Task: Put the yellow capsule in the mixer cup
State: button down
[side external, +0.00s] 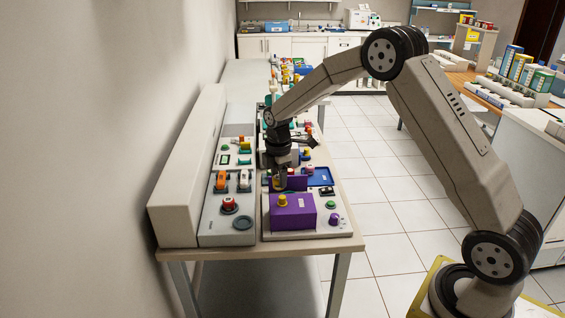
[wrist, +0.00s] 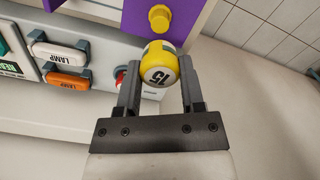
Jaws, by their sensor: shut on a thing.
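The yellow capsule (wrist: 158,66), with a white band and dark "15" marking, sits between the two fingers of my gripper (wrist: 159,72) in the wrist view. The fingers are shut on its sides. In the side view my gripper (side external: 280,178) points down over the bench unit behind a purple box, and the capsule is small and partly hidden there. The purple box (side external: 300,214) has a yellow knob (side external: 283,201) on top. Part of it shows in the wrist view (wrist: 196,18), beyond the capsule. I cannot make out the mixer cup for certain.
A grey panel with orange and white lamp switches (side external: 221,182) and a red knob (side external: 229,204) runs along the left. A blue tray (side external: 320,177) lies to the right of my gripper. Small coloured parts crowd the bench behind. Tiled floor (side external: 385,200) lies open to the right.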

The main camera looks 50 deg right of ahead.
jog(key=w+d+f+m, duration=0.2)
jog(key=w+d+f, duration=0.1)
jog(key=d, duration=0.6)
jog(key=shift+w+d+f, duration=0.15)
jog(key=shift+w+f, duration=0.2)
jog(key=shift+f, duration=0.2)
jog(key=shift+f, duration=0.2)
jog(key=shift+f, duration=3.35)
jog(key=shift+f, duration=0.1)
jog(key=shift+c, duration=0.6)
grip_release()
jog(key=shift+r, duration=0.2)
